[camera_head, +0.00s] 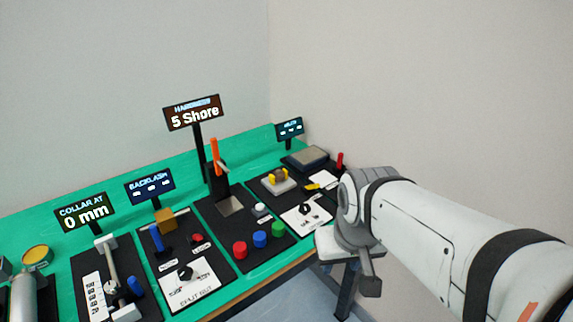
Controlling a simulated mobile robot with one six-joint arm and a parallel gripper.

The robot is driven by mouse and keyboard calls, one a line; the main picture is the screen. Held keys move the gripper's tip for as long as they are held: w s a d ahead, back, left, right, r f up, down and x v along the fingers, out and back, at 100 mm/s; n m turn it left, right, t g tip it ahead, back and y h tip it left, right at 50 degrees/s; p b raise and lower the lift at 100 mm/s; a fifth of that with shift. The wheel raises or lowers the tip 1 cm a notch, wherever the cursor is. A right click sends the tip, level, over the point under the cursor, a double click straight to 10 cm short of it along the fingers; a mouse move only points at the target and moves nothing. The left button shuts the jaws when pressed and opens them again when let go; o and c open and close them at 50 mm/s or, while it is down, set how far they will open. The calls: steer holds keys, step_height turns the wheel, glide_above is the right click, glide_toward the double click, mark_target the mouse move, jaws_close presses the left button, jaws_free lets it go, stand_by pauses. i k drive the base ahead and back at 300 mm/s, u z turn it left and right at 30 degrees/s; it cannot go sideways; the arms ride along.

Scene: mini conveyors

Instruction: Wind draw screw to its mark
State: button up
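No part is legibly labelled as the draw screw. At the lower left, a station has a metal rod (109,262) on a black base, beside a white marked strip (93,297) and a blue handle (135,286). Its sign (84,213) reads "COLLAR AT 0 mm". To its right, another station has a brown block (164,221) on a bar, a blue lever (157,240) and a white dial plate (188,283) that seems to read "SPLIT NUT". My gripper (366,278) is at the wrist's end, beyond the bench's right side, far from these stations. Its fingers are not clear.
A display (194,112) reading "5 Shore" stands on a post behind an orange lever (214,152). Red (240,250), blue (260,239) and green (278,229) buttons sit in front. The green bench (65,247) is crowded. A grey cylinder (22,298) stands at far left.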

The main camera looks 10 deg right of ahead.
mark_target(304, 209)
steer(key=z, duration=0.05)
steer(key=k, duration=1.15)
steer(key=u, duration=0.3)
steer(key=i, duration=1.5)
steer(key=z, duration=0.45)
